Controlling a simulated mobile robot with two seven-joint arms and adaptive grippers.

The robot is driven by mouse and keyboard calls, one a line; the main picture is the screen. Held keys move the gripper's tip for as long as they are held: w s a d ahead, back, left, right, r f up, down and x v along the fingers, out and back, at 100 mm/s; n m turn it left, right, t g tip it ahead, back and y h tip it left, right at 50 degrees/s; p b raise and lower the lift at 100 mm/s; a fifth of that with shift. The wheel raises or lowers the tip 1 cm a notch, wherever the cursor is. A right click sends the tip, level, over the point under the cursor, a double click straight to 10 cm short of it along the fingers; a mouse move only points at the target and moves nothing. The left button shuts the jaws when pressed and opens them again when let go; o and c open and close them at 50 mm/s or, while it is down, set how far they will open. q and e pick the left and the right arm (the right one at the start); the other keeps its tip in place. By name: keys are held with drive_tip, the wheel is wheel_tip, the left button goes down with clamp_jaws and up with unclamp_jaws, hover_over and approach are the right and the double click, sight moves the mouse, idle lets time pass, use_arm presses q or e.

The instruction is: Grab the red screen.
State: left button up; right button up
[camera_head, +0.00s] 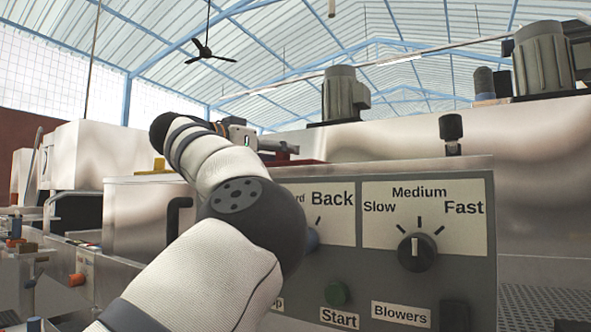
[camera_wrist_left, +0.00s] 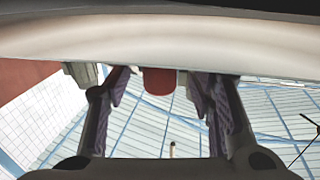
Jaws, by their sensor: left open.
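A dark red strip, seemingly the edge of the red screen (camera_head: 310,161), shows behind the top of the control panel in the head view. Most of it is hidden by the panel and my left arm. My left gripper (camera_head: 283,147) is above and close to it, seen from the side. In the left wrist view, a rounded red piece (camera_wrist_left: 159,82) shows between the two spread fingers of the left gripper (camera_wrist_left: 168,95). The fingers look open, with a gap on each side of the red piece. My right gripper is out of view.
Motors (camera_head: 342,95) stand behind. Open air lies above the panel.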

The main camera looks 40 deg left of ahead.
use_arm(q)
drive_tip(key=shift+r, duration=0.1)
clamp_jaws()
drive_tip(key=shift+s, duration=0.1)
